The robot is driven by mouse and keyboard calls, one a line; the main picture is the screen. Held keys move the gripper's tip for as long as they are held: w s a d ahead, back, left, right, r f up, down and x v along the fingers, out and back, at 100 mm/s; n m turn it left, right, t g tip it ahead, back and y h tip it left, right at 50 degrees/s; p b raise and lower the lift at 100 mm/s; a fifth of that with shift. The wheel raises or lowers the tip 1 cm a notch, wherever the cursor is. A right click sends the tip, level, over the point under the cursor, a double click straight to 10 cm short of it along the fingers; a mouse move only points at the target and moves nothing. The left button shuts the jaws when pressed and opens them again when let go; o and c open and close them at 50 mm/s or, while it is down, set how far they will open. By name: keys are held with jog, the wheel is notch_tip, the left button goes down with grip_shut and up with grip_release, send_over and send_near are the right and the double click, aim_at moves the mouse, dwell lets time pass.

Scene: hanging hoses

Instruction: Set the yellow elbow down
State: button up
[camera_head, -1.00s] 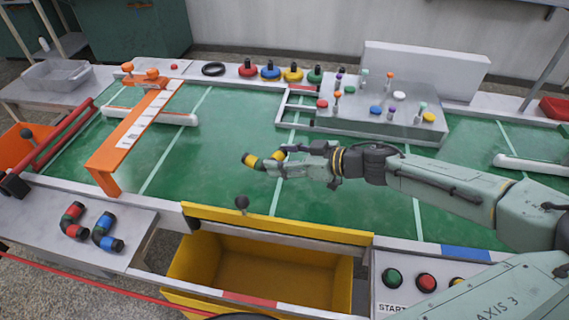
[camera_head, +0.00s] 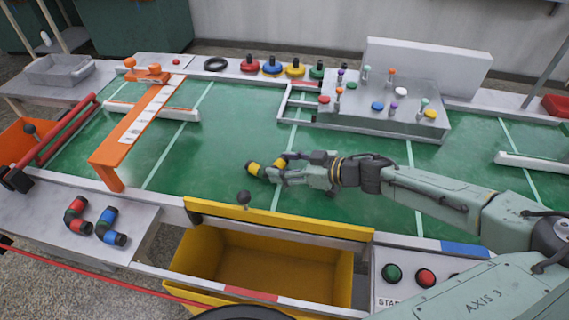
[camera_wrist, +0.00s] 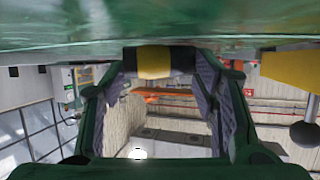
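The yellow elbow (camera_head: 266,169), with black ends, is at the tips of my gripper (camera_head: 280,168), low over the green surface of the table (camera_head: 225,150). In the wrist view the elbow (camera_wrist: 154,61) spans between the two finger pads of my gripper (camera_wrist: 158,70), a black end against each side. My gripper is shut on it. The green surface (camera_wrist: 60,30) is very close to the elbow there. I cannot tell whether the elbow touches it.
A yellow bin (camera_head: 260,265) with a raised yellow edge stands in front. A red-and-black elbow (camera_head: 76,214) and a blue-and-black elbow (camera_head: 109,227) lie on the left shelf. An orange bridge (camera_head: 135,130) stands left. The green surface around my gripper is clear.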

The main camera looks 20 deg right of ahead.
jog(key=o, duration=0.5)
jog(key=shift+f, duration=0.15)
jog(key=shift+r, duration=0.45)
jog(key=b+v, duration=0.3)
jog(key=v, duration=0.9)
jog(key=shift+r, duration=0.25)
